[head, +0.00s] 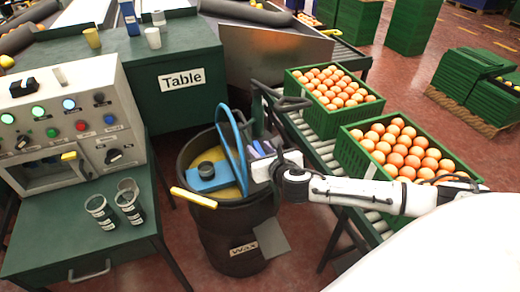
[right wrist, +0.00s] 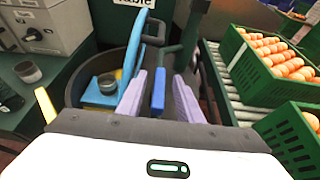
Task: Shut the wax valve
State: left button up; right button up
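A black barrel (head: 240,228) labelled "Wax" stands between the two work areas. A blue pump block (head: 207,178) with a dark round cap sits inside its top. A blue hose (head: 232,145) arches up from it. My right gripper (head: 262,148) is over the barrel's right rim. In the right wrist view its two purple fingers (right wrist: 158,98) are apart, with a blue handle (right wrist: 158,90) between them, probably the wax valve's. Gaps show on both sides of the handle, so the fingers do not appear to grip it. My left gripper is out of view.
A yellow bar (head: 193,197) crosses the barrel's left rim. A control panel (head: 80,115) and two cups (head: 128,200) are at left. A green table (head: 170,85) stands behind.

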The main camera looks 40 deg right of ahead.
jog(key=shift+w+f, duration=0.1)
jog(key=shift+w, duration=0.1)
grip_shut()
